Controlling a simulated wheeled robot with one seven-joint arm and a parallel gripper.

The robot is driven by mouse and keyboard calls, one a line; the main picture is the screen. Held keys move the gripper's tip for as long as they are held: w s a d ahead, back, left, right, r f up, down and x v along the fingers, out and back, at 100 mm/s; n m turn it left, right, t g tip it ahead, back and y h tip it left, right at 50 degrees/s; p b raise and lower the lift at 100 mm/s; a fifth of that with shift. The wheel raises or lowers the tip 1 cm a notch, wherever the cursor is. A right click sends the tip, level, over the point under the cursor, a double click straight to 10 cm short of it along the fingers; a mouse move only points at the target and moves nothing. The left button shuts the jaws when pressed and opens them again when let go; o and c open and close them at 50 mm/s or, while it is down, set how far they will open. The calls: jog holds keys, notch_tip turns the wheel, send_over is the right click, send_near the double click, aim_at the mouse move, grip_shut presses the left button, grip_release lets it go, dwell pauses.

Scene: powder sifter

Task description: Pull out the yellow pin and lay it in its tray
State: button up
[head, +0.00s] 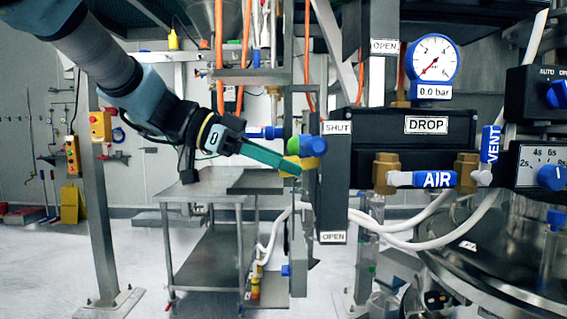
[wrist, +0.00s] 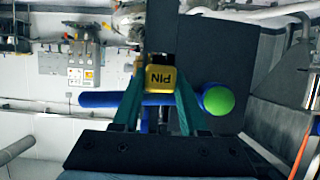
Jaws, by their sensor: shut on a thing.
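The yellow pin's block-shaped head (wrist: 162,77), lettered PIN, sits between the two green fingers of my gripper (wrist: 161,86) in the wrist view. The fingers are shut on it. In the head view my gripper (head: 286,162) reaches from the left to the dark upright panel marked SHUT and OPEN, and yellow (head: 312,163) shows at its fingertips. The pin's shaft is hidden, so I cannot tell how deep it sits. A dark tray (head: 256,181) lies on the steel trolley behind; I cannot tell for certain that it is the pin's tray.
A blue handle (wrist: 105,99) with a green end (wrist: 218,101) crosses close to the fingers. The steel trolley (head: 205,236) stands lower left of the panel (head: 335,185). Blue AIR (head: 436,179) and VENT (head: 490,143) levers and a gauge (head: 432,58) are at right.

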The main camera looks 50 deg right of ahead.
grip_shut()
jog(key=w+a+p, duration=0.4)
jog(key=w+a, duration=0.1)
jog(key=w, duration=0.2)
jog(key=shift+w+a+p, duration=0.2)
jog(key=shift+p, duration=0.2)
dwell(3.7)
jog(key=shift+w+a+p, duration=0.65)
jog(key=shift+w+a, duration=0.25)
jog(key=shift+w, duration=0.3)
jog(key=shift+w+a+p, duration=0.6)
jog(key=shift+w+a, duration=0.25)
jog(key=shift+w, duration=0.3)
jog(key=shift+r, duration=0.1)
